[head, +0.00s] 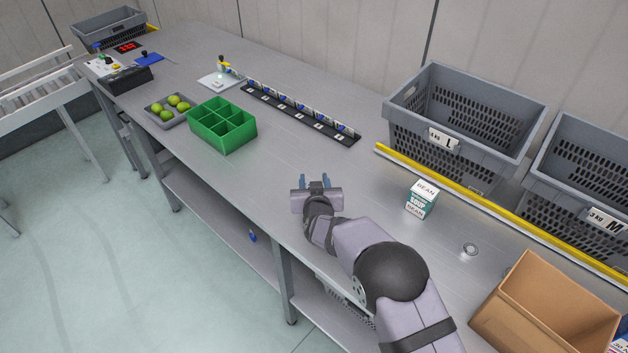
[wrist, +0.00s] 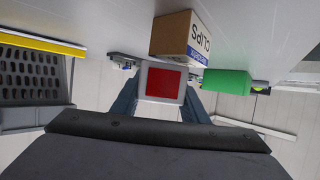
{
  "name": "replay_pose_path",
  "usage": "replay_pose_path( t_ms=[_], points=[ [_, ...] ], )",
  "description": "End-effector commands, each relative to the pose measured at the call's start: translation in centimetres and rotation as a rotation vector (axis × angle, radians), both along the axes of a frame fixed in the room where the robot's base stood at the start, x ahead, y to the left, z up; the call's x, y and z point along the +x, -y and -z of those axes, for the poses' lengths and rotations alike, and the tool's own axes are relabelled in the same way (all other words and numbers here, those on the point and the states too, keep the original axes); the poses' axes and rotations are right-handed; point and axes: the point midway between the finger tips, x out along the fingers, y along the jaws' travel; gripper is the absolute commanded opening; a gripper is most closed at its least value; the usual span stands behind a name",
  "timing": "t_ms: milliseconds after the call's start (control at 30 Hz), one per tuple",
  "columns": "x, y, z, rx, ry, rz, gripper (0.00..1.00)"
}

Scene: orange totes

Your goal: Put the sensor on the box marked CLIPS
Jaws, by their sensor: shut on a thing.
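In the wrist view, my gripper (wrist: 160,98) is shut on a pale block with a red square face, the sensor (wrist: 163,82). The view is upside down. The brown box marked CLIPS (wrist: 172,36), with a blue strip by its lettering, appears just beyond the sensor; I cannot tell the gap between them. In the head view, my gripper (head: 316,181) is over the middle of the bench, its two bluish fingers pointing away. I cannot make out the sensor or the CLIPS box there.
A green divided tray (head: 223,127) and a black strip of several items (head: 300,112) lie beyond my gripper. A bean soup carton (head: 422,199), a small round metal piece (head: 470,249) and an open cardboard box (head: 510,312) are right. Grey crates (head: 455,110) stand behind a yellow rail (head: 480,191).

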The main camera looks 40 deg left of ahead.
Motion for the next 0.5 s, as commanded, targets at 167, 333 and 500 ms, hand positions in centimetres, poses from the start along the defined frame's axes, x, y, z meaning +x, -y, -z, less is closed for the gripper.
replay_pose_path(
  t_ms=[167, 333, 500],
  points=[
    [0.01, -0.01, 0.46, 0.002, 0.001, 0.000, 0.18],
    [0.01, -0.01, 0.48, 0.002, 0.001, 0.000, 0.18],
    [0.00, 0.00, 0.99, 0.001, 0.000, 0.000, 0.18]
  ],
)
